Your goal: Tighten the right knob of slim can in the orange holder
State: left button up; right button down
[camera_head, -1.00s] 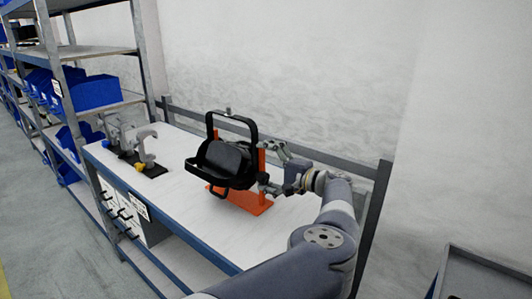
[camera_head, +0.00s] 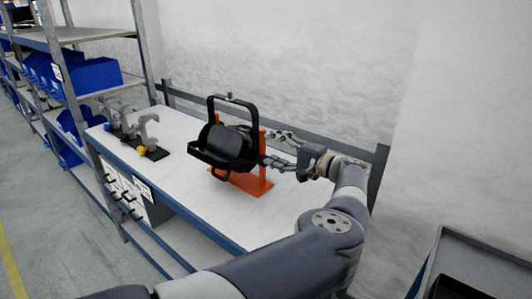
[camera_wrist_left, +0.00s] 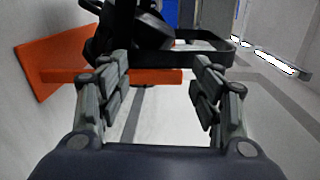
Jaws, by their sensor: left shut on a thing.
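The slim can (camera_head: 226,140), black with a black yoke and frame, sits in the orange holder (camera_head: 240,183) on the workbench. The holder's upright stands at the can's right side and also shows in the left wrist view (camera_wrist_left: 60,58). My left gripper (camera_head: 270,148) is just right of that upright. Its two fingers are spread, one above the other. In the left wrist view its fingers (camera_wrist_left: 162,75) stand apart with a clear gap, and I see nothing gripped between them. The right knob cannot be made out. My right gripper is not in view.
The white workbench (camera_head: 190,190) has clamp-like stands (camera_head: 148,135) at its far left. A shelf with blue bins (camera_head: 95,84) stands left of it. A wall and rail are behind. A dark tray cart (camera_head: 470,270) is at the lower right. The bench front is clear.

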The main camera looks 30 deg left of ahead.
pick_arm(q)
jog(key=s+d+p, duration=0.1)
jog(key=d+p, duration=0.1)
jog(key=d, duration=0.7)
jog(key=shift+s+d+f+p, duration=0.2)
jog(key=shift+s+d+p, duration=0.05)
jog(key=shift+p, duration=0.05)
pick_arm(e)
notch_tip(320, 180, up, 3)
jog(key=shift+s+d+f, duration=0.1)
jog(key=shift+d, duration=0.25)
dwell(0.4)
